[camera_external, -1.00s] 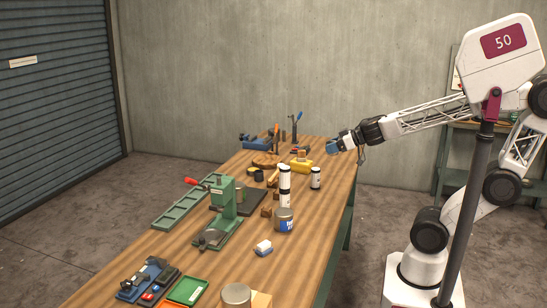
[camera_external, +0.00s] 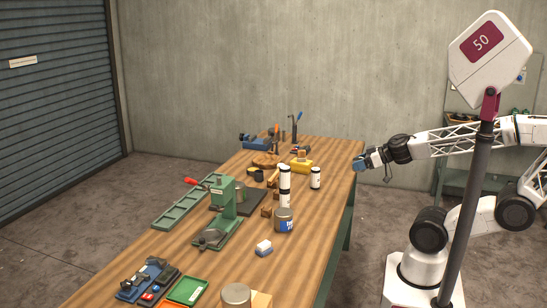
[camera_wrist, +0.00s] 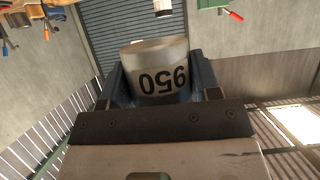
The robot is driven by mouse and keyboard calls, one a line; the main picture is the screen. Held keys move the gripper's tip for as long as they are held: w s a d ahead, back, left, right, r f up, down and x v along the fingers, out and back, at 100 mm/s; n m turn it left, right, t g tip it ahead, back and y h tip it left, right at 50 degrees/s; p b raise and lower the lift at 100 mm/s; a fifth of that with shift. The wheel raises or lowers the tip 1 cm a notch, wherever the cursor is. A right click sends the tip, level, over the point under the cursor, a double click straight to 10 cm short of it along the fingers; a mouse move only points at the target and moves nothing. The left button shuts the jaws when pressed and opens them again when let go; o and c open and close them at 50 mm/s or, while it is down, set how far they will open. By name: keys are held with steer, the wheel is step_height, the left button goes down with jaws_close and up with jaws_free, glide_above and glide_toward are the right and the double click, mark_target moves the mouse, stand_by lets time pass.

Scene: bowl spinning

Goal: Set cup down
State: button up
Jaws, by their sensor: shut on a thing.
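In the wrist view, a pale metallic cup (camera_wrist: 152,58) with "950" printed upside down sits between the two blue fingers of my gripper (camera_wrist: 160,78). The fingers are shut on its sides. In the external view, my gripper (camera_external: 360,164) is beside the far right edge of the wooden table (camera_external: 325,195), a little above its level. The cup cannot be made out in that view.
A white cylinder with a black cap (camera_external: 315,178) stands near the table's right side. A tin with a blue label (camera_external: 284,221), a green press (camera_external: 222,205) and a yellow object (camera_external: 301,165) stand further left. The table's right strip is mostly clear.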

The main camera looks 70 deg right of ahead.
step_height(320, 180, down, 19)
steer(key=s, duration=0.2)
steer(key=shift+s, duration=0.4)
stand_by(1.0)
steer(key=shift+w+a+f, duration=0.1)
steer(key=shift+w+f, duration=0.05)
steer(key=shift+w, duration=0.3)
stand_by(0.3)
steer(key=shift+w+d+f, duration=0.2)
steer(key=shift+w+d, duration=0.1)
steer(key=shift+w, duration=1.9)
steer(key=shift+w+d+f, duration=0.2)
steer(key=shift+w+d, duration=0.1)
steer(key=shift+w, duration=1.95)
steer(key=shift+w+d+f, duration=0.2)
steer(key=shift+w+d, duration=0.1)
steer(key=shift+w, duration=1.9)
